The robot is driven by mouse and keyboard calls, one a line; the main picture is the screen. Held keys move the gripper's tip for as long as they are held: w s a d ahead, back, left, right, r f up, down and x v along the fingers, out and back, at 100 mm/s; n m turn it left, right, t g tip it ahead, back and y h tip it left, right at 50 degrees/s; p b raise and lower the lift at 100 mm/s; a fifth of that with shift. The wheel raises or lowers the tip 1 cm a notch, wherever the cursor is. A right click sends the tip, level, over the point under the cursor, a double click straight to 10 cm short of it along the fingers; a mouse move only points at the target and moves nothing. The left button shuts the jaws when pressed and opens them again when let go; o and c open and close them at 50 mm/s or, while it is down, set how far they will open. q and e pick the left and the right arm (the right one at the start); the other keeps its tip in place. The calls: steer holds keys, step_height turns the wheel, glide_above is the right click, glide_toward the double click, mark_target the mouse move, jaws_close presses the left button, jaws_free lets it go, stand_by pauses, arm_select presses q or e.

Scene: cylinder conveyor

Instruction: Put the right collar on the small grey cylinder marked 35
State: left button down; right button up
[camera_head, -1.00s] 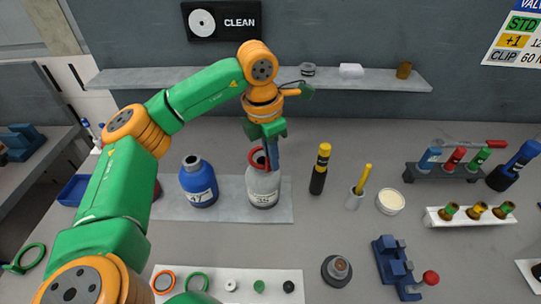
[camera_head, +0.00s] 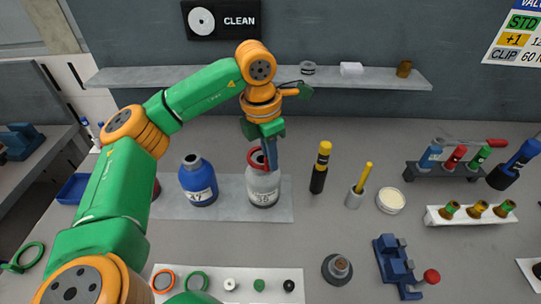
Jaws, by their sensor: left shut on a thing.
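The small grey cylinder (camera_head: 263,187) marked 35 stands upright on a grey mat (camera_head: 228,210). A red collar (camera_head: 254,154) is at its neck. My left gripper (camera_head: 268,160) reaches down from above and is shut on the red collar. The fingers hide part of the collar and neck, so I cannot tell whether the collar is fully seated. A blue cylinder (camera_head: 199,183) with a label stands to the left on the same mat. My right gripper is not in view.
A white strip (camera_head: 215,272) at the front holds an orange-red ring (camera_head: 163,280), a green ring (camera_head: 196,281) and small caps. A black and yellow marker (camera_head: 320,168) and a grey holder (camera_head: 354,198) stand to the right. A shelf (camera_head: 220,79) runs behind.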

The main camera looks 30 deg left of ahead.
arm_select(q)
steer(key=shift+f+b, duration=1)
steer(key=shift+f, duration=0.35)
steer(key=c, duration=0.9)
jaws_free()
steer(key=shift+d, duration=0.1)
steer(key=shift+o, duration=0.2)
steer(key=shift+r, duration=0.15)
step_height(320, 180, up, 6)
steer(key=p, duration=0.5)
